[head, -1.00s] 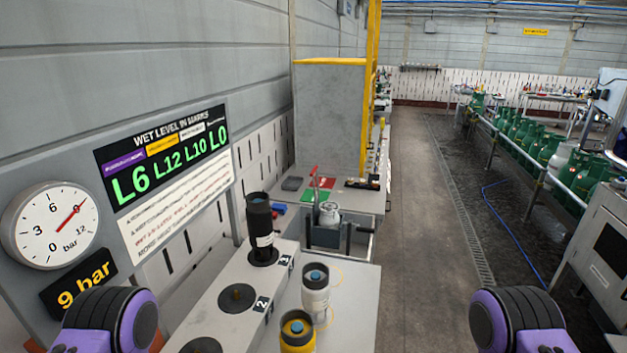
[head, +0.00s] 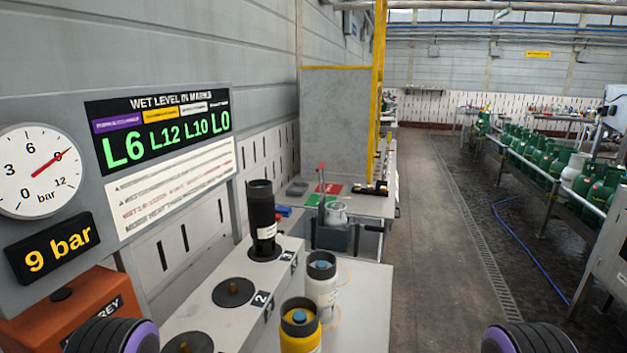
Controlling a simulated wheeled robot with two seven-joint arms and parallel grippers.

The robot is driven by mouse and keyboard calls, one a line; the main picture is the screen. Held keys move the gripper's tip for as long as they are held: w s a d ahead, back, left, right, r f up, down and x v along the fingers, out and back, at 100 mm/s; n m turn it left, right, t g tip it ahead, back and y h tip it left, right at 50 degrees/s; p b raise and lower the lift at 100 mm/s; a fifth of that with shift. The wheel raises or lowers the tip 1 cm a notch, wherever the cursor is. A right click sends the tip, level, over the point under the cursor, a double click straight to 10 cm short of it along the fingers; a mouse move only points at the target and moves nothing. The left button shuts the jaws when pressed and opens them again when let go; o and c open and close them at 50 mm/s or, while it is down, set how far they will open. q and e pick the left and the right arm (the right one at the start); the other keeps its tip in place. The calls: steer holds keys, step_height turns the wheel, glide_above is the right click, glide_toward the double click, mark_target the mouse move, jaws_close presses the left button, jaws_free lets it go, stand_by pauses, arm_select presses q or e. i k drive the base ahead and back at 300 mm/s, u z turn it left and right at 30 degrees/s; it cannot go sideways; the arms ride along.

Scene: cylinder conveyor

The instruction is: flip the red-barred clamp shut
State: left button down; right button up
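The red-barred clamp (head: 321,184) stands at the far bench, its red bar upright with a red tip. A small grey-white cylinder-like part (head: 336,212) sits just to its right, above a dark block (head: 331,238). The clamp is small in the view, and its lower joint is hard to make out. Only rounded purple-and-black parts of my arms show at the bottom left and bottom right edges. Neither gripper is in view, and nothing of mine is near the clamp.
A black cylinder (head: 262,215) stands on the grey stepped block (head: 208,292). White (head: 321,288) and yellow (head: 299,330) cylinders stand on the near bench (head: 366,310). A gauge (head: 38,170) and an orange box (head: 65,306) are at left. The aisle (head: 430,240) at right is clear.

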mark_target(320, 166)
steer(key=z, duration=0.55)
steer(key=k, duration=0.7)
steer(key=z, duration=1)
steer(key=k, duration=0.7)
steer(key=z, duration=0.55)
steer(key=i, duration=1.6)
steer(key=u, duration=0.45)
steer(key=i, duration=1.7)
steer(key=u, duration=1.5)
steer(key=i, duration=0.85)
steer(key=u, duration=0.55)
